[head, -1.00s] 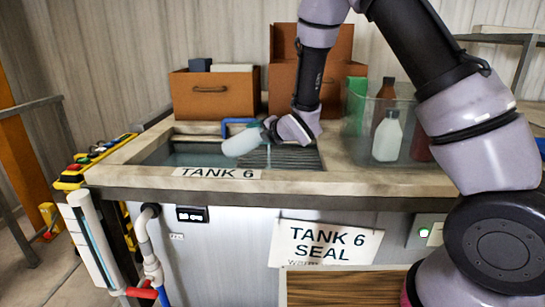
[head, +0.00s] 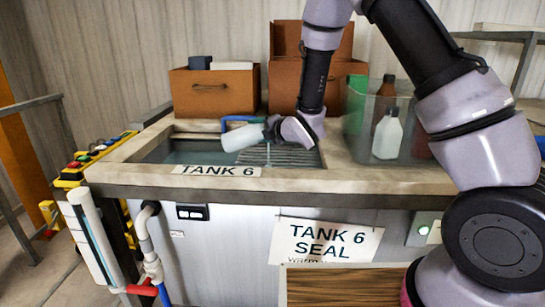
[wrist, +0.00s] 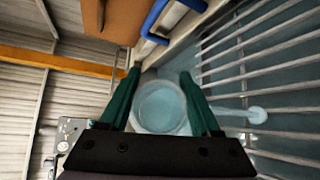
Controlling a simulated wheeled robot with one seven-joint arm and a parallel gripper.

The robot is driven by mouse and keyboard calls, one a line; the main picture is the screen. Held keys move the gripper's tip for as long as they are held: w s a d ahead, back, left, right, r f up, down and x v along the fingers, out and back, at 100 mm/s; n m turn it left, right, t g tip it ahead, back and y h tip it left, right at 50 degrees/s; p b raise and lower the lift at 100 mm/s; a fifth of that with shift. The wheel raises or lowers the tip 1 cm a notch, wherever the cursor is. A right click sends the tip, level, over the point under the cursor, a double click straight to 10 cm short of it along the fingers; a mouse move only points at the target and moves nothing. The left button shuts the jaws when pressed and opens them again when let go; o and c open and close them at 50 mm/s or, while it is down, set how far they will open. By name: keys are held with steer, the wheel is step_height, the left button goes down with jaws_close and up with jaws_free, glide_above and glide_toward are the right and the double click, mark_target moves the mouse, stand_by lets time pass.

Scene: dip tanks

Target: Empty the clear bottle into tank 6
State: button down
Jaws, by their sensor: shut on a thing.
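The clear bottle (head: 243,137) lies tipped almost level over tank 6 (head: 180,156), the sunken basin with the "TANK 6" label on its front rim. My gripper (head: 271,129) is shut on it at its right end. In the wrist view, the round pale bottle (wrist: 162,106) sits between the two green fingers. A thin pale streak (head: 268,152) runs down below the gripper towards the tank's slatted part. In the wrist view it ends in a small round patch (wrist: 256,115). The bottle's mouth and the level inside it cannot be made out.
A clear bin (head: 358,138) with a white bottle (head: 387,136) and a brown bottle (head: 386,92) stands right of the tank. Brown boxes (head: 213,93) stand behind. A blue handle (head: 240,121) is at the back rim, close to the held bottle. A yellow button panel (head: 85,163) is at left.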

steer(key=shift+r+y, duration=0.1)
steer(key=shift+y, duration=0.2)
steer(key=shift+d+r+m+t+y+p, duration=0.25)
steer(key=shift+d+m+t+y+p, duration=0.25)
steer(key=shift+d+m+p, duration=0.25)
stand_by(0.6)
steer(key=shift+d+r+m+t+y+p, duration=0.2)
steer(key=shift+r+m+t+y+p, duration=0.3)
steer(key=shift+r, duration=0.4)
steer(key=shift+d+r+m+t+y+p, duration=0.2)
steer(key=shift+r+m+t+y, duration=0.1)
steer(key=shift+r+m, duration=0.45)
stand_by(0.5)
steer(key=shift+r, duration=0.2)
steer(key=r, duration=0.1)
steer(key=r+m+t, duration=0.1)
steer(key=r, duration=0.1)
steer(key=shift+d+r+m+y+p, duration=0.15)
steer(key=shift+d+m+y+p, duration=0.1)
steer(key=shift+m+y+p, duration=0.1)
stand_by(0.4)
steer(key=shift+d+r+m+t, duration=0.2)
steer(key=shift+r+m+t, duration=0.45)
steer(key=shift+r, duration=0.1)
steer(key=shift+d+r+m+t, duration=0.15)
steer(key=shift+r+m+t, duration=0.45)
steer(key=shift+r, duration=0.15)
stand_by(1.1)
